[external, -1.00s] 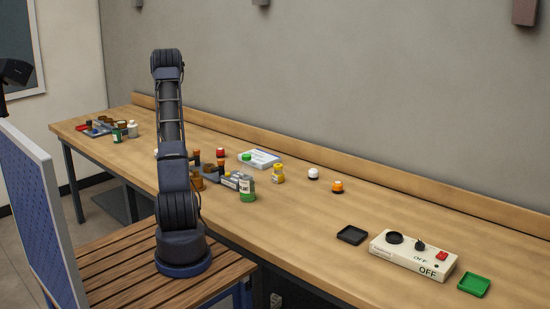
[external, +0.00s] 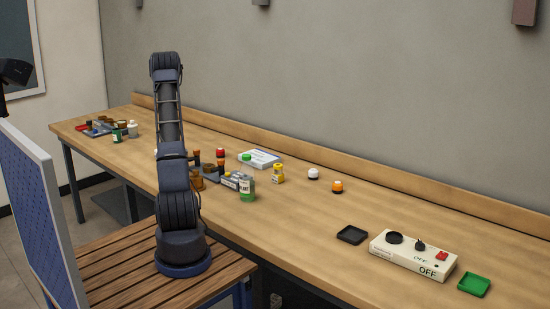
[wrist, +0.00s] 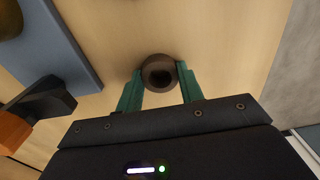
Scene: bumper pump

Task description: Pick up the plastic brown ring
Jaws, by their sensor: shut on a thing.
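The brown ring (wrist: 159,57) is dark and round with a hole through its middle. In the wrist view it sits between the green fingertips of my gripper (wrist: 160,74). One finger presses on each side, so my gripper is shut on it. Pale wood shows behind the ring; I cannot tell whether it touches the table or is lifted. In the external view my arm hides the gripper and the held ring.
A blue-grey tray (wrist: 62,45) and a black and orange item (wrist: 40,108) lie left in the wrist view.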

